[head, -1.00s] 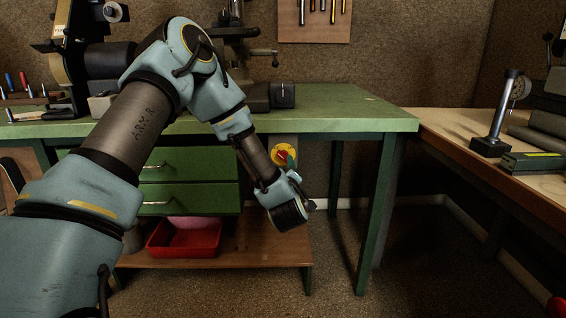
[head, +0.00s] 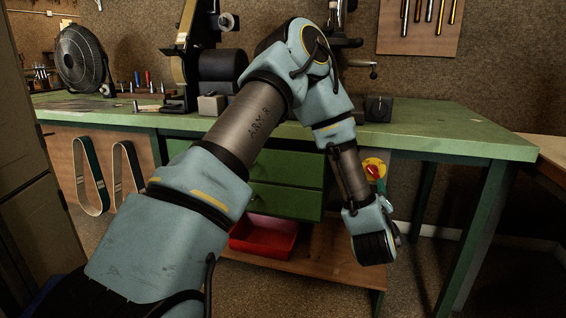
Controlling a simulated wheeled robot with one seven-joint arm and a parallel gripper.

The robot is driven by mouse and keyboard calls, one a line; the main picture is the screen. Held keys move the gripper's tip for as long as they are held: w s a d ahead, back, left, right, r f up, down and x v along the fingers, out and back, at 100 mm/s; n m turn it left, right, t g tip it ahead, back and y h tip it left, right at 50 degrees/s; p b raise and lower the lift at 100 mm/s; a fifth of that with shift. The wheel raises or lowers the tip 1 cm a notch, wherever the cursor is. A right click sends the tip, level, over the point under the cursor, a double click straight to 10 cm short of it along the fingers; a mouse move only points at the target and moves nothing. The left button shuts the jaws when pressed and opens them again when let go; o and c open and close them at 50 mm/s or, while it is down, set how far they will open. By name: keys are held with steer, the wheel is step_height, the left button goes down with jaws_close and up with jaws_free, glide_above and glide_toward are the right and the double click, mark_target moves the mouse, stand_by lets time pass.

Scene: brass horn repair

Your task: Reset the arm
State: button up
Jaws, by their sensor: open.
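My arm reaches from the lower left of the head view up to a bent elbow above the green workbench (head: 440,135). From the elbow it hangs down in front of the bench's right part. Its end, with my gripper (head: 378,250), is low, in front of the bench's lower shelf and below the red and yellow switch (head: 374,169). The fingers are small and turned away, so they hardly show. I see nothing held at the arm's end.
Green drawers (head: 287,185) and a red tray (head: 262,238) are behind my arm. A black fan (head: 82,58) stands at the back left. Belts (head: 90,175) hang on the bench's left side. Floor to the right of my gripper is clear.

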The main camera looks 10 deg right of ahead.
steer(key=w+a+f+m+g+y, duration=0.1)
steer(key=w+a+m+g+y, duration=0.2)
steer(key=a, duration=0.6)
steer(key=w+a+m+g, duration=0.15)
steer(key=a+g, duration=0.35)
steer(key=a, duration=0.5)
steer(key=s+a+r+g+y, duration=0.1)
steer(key=s+a+g+y, duration=0.15)
steer(key=s+a, duration=0.7)
steer(key=s+a+r+g+y, duration=0.15)
steer(key=s+a+g, duration=0.35)
steer(key=a, duration=0.7)
step_height(320, 180, up, 17)
steer(key=t+p, duration=0.1)
steer(key=p, duration=1.6)
steer(key=shift+d+f+m+y+p, duration=0.15)
steer(key=shift+d+m+y+p, duration=0.1)
steer(key=shift+m+y+p, duration=0.1)
steer(key=shift+o, duration=0.2)
steer(key=shift+s, duration=0.1)
